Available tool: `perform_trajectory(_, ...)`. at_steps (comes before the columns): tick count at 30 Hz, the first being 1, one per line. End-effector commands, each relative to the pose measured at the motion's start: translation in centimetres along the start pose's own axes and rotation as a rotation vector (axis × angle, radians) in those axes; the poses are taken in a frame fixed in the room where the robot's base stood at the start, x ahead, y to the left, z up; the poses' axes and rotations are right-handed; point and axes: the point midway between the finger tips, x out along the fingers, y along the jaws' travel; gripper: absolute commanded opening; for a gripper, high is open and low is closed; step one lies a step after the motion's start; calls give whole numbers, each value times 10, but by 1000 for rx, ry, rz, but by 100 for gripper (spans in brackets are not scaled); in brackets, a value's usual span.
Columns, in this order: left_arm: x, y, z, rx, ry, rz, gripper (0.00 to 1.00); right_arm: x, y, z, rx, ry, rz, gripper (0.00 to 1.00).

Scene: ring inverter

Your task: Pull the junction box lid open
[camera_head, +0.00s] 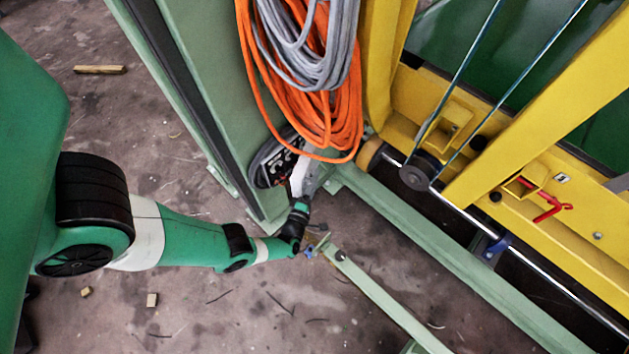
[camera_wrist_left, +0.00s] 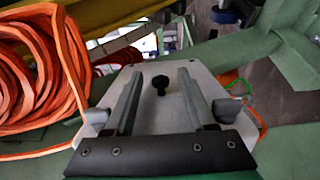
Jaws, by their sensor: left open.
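The junction box lid (camera_wrist_left: 150,100) is a light grey plate with a black knob (camera_wrist_left: 160,84) in the left wrist view. My left gripper (camera_wrist_left: 160,72) is open, with one finger on each side of the knob and a gap to it on both sides. In the head view the pale lid (camera_head: 298,178) shows nearly edge-on, low on the green column. The junction box (camera_head: 272,163) beside it shows a dark interior with small parts, so the lid seems to stand away from it. My left wrist reaches the lid from below; its fingers are hard to make out there. My right gripper is not in view.
Orange cable coils (camera_head: 345,110) and grey cable coils (camera_head: 310,55) hang just above the box. A yellow frame (camera_head: 545,100) and green rails (camera_head: 440,240) lie to the right.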

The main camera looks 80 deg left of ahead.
Motion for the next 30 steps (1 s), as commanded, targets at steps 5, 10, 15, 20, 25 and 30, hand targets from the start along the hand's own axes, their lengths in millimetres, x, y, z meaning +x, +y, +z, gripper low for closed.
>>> perform_trajectory(5, 0, 14, 0, 0, 0, 0, 56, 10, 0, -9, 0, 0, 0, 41)
perform_trajectory(10, -7, 54, 2, 0, -6, 10, 56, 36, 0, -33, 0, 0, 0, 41)
perform_trajectory(15, -37, 95, 6, -1, -15, 14, 42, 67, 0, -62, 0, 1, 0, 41)
perform_trajectory(20, -69, 109, 5, -1, -16, 8, 56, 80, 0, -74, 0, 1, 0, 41)
perform_trajectory(25, -98, 118, 3, -1, -12, 4, 56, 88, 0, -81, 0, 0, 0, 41)
perform_trajectory(30, -121, 126, 2, 0, -10, 2, 56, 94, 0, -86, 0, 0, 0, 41)
